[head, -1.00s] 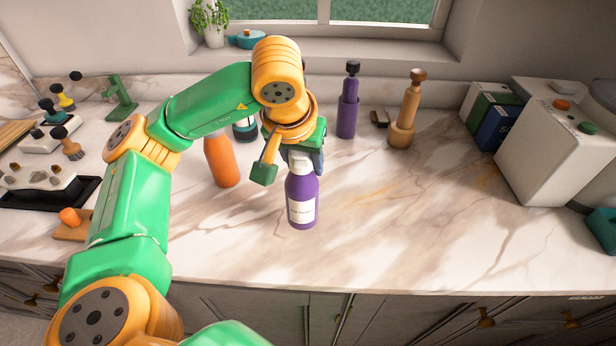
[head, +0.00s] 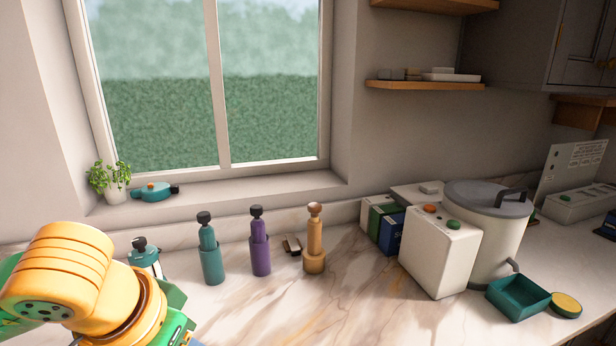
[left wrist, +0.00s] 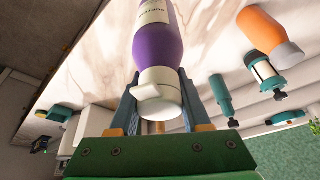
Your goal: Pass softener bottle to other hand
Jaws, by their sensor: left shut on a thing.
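The softener bottle (left wrist: 158,42) is purple with a white label and a white cap (left wrist: 158,95). It shows in the left wrist view, with its far end cut off by the top edge. My left gripper (left wrist: 160,84) is shut on it around the white cap, one finger on each side. In the head view my left arm shows only at the lower left corner, and the bottle and fingertips are out of frame. I cannot tell how high the bottle is above the counter. My right gripper is in neither view.
On the marble counter (head: 350,325) stand teal (head: 210,262), purple (head: 260,255) and tan (head: 314,250) bottles. A white box (head: 438,262), a lidded bin (head: 490,230) and a teal tray (head: 518,298) are to the right. An orange bottle (left wrist: 262,30) shows in the wrist view.

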